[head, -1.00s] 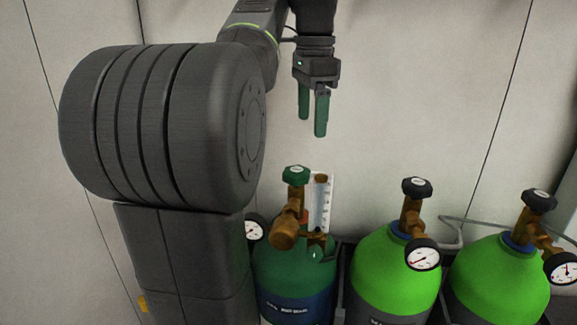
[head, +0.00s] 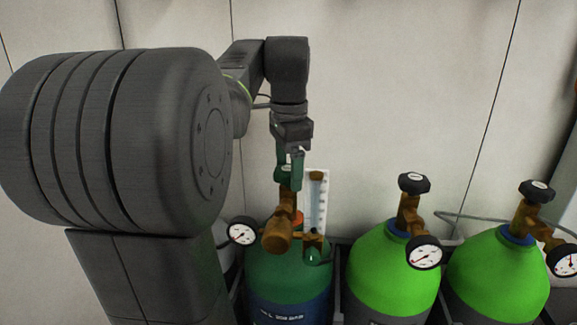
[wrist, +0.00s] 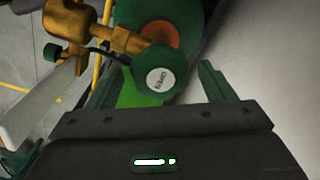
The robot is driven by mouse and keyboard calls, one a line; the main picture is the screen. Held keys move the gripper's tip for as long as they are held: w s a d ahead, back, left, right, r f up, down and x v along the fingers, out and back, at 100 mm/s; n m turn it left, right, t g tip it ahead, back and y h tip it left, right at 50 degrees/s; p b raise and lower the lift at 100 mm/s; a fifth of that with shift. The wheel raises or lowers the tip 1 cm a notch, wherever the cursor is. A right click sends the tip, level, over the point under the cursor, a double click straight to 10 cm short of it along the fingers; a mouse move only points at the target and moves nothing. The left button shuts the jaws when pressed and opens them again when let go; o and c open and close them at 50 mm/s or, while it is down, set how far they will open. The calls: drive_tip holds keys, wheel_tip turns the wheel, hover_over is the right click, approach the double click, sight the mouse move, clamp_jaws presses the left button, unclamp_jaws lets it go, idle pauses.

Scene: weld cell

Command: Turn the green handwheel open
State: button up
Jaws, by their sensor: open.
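The green handwheel (wrist: 158,76) sits on top of the brass valve of the dark green cylinder (head: 290,272). In the wrist view it lies between the two green fingers of my gripper (wrist: 160,85), with its pale label facing the camera. In the head view my gripper (head: 290,170) points down over the handwheel, and its fingers hide most of it. My gripper is open, with the fingers either side of the handwheel. I cannot tell whether either finger touches it.
A brass regulator (head: 279,232) with a gauge (head: 242,231) and a flow tube (head: 317,202) stands close beside the handwheel. Two bright green cylinders (head: 392,272) (head: 499,277) with black handwheels stand to the right. The pale wall is behind.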

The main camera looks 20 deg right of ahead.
drive_tip(key=c, duration=1)
